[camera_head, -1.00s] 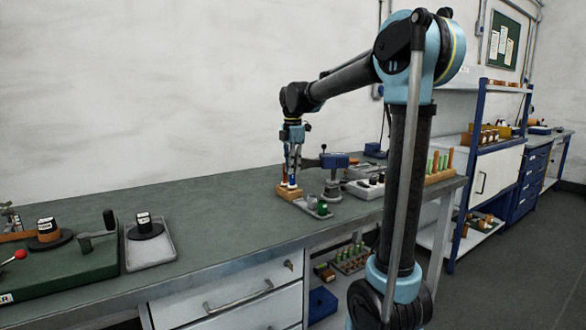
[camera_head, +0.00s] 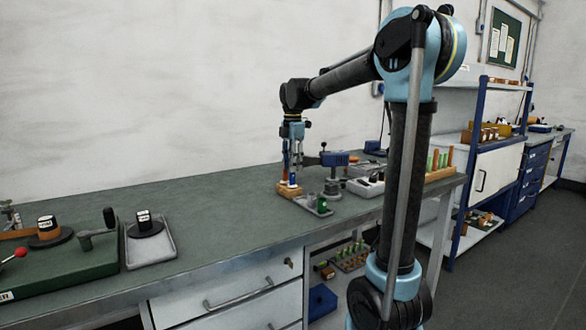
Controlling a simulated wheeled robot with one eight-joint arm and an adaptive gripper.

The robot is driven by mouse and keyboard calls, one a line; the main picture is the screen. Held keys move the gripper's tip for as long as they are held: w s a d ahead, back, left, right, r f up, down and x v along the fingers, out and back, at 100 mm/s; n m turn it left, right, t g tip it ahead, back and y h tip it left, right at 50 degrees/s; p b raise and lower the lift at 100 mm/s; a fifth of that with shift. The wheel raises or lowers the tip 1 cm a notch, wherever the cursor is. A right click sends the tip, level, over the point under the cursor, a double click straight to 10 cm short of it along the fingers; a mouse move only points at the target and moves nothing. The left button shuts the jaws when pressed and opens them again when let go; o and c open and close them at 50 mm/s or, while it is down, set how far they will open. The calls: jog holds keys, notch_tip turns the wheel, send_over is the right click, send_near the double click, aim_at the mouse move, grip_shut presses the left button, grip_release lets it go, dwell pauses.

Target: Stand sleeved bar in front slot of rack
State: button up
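My gripper (camera_head: 292,172) points straight down over a small wooden rack (camera_head: 284,191) near the front edge of the bench. A small upright piece with a blue and white sleeve (camera_head: 293,181) shows at the fingertips, just above or in the rack. It looks like the sleeved bar. Its lower end and the rack's slots are too small to make out. I cannot tell whether the fingers grip it or only stand around it.
A grey tray (camera_head: 309,205) with a dark green piece lies just right of the rack. A press-like tool (camera_head: 333,174) stands behind it. Further right are grey boxes and a wooden block with green and orange bars (camera_head: 440,173).

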notch_tip(320, 180, up, 11)
dwell(0.4)
jog(key=o, duration=0.3)
jog(key=shift+o, duration=0.2)
dwell(0.4)
jog(key=shift+r, duration=1)
dwell(0.5)
notch_tip(320, 180, up, 7)
dwell(1.0)
jog(key=shift+d+f, duration=0.1)
jog(key=shift+d, duration=0.05)
